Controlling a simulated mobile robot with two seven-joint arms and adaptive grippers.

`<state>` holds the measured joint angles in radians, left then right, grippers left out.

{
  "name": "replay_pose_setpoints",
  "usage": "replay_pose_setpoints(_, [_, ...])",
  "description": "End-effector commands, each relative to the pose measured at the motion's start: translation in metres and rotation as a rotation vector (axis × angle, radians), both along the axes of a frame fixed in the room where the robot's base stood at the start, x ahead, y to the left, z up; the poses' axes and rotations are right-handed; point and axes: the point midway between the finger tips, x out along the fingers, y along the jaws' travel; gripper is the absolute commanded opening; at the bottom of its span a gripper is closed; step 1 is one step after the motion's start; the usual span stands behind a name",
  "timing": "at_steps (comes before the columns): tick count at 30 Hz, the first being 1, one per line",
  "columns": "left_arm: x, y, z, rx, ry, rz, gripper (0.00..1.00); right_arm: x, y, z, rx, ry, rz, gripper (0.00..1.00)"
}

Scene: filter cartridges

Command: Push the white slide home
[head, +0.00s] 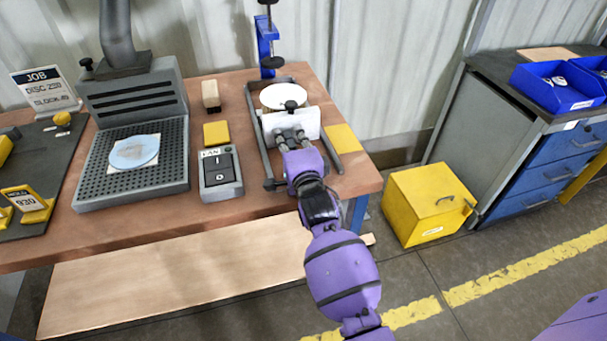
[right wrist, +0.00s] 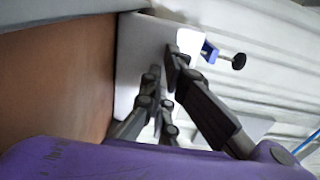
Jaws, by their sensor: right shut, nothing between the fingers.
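The white slide (head: 303,118) stands as an upright white plate between the dark rails of a frame (head: 254,122) on the bench. A white disc (head: 283,94) lies behind it, with a dark knob at its near side. My right gripper (head: 289,134) is shut and empty, at the near face of the slide. In the right wrist view the white slide (right wrist: 130,70) fills the area behind the fingertips (right wrist: 163,65). The fingers look very close to it; I cannot tell if they touch. My left gripper is not in view.
A blue clamp post (head: 266,45) stands behind the frame. A switch box (head: 220,172) and a perforated tray (head: 100,185) with a pale blue disc are to the left. Yellow pads lie on both sides. A yellow box (head: 425,205) is on the floor to the right.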

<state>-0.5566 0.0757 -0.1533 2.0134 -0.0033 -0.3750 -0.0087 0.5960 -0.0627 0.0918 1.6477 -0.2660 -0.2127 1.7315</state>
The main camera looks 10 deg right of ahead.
Motion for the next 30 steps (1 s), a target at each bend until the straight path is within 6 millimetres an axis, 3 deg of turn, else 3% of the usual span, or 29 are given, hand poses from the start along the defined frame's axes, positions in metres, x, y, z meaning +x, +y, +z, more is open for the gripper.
replay_pose_setpoints(6, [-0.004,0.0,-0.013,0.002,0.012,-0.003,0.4,0.048,0.002,-0.003,0.001,0.003,0.001,0.0])
replay_pose_setpoints(12, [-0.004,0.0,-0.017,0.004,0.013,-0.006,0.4,0.075,0.003,-0.003,0.001,0.003,0.001,0.0])
replay_pose_setpoints(18, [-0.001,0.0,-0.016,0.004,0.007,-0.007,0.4,0.086,0.003,-0.002,0.0,0.003,0.0,0.0])
replay_pose_setpoints(30, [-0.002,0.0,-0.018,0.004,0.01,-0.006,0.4,0.088,0.003,-0.001,0.0,0.001,0.0,0.0])
